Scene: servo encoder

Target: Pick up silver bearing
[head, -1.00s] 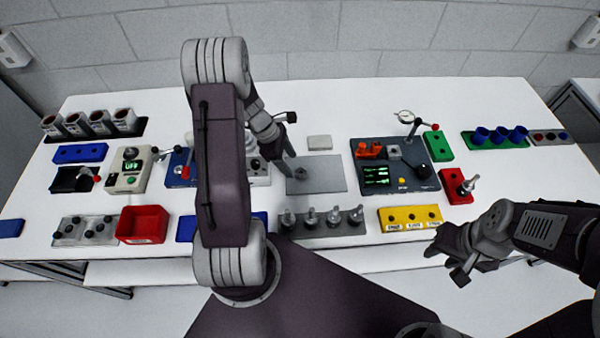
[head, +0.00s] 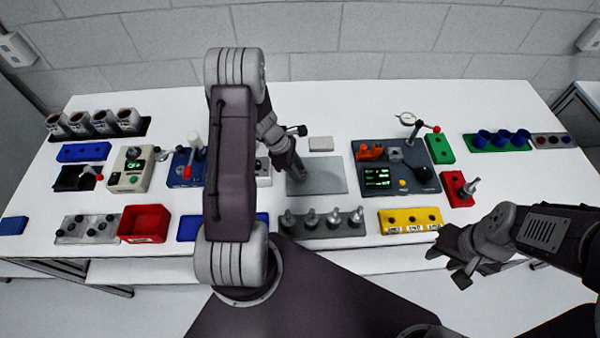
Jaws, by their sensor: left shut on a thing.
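My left gripper (head: 297,170) is over the left part of a flat grey plate (head: 325,180) in the middle of the table, pointing down. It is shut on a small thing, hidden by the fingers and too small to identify. I cannot tell whether it touches the plate. I cannot pick out a silver bearing for certain. Several silver knob-like parts stand upright in a grey rack (head: 322,228) in front of the plate. My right gripper (head: 446,266) is open and empty, off the table's front edge at the right.
A dark station with a green screen (head: 377,177) stands right of the plate. A yellow block (head: 410,227), a red bin (head: 143,224) and a blue block (head: 83,152) are on the table. A small pale block (head: 320,144) lies behind the plate. My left arm hides the left middle.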

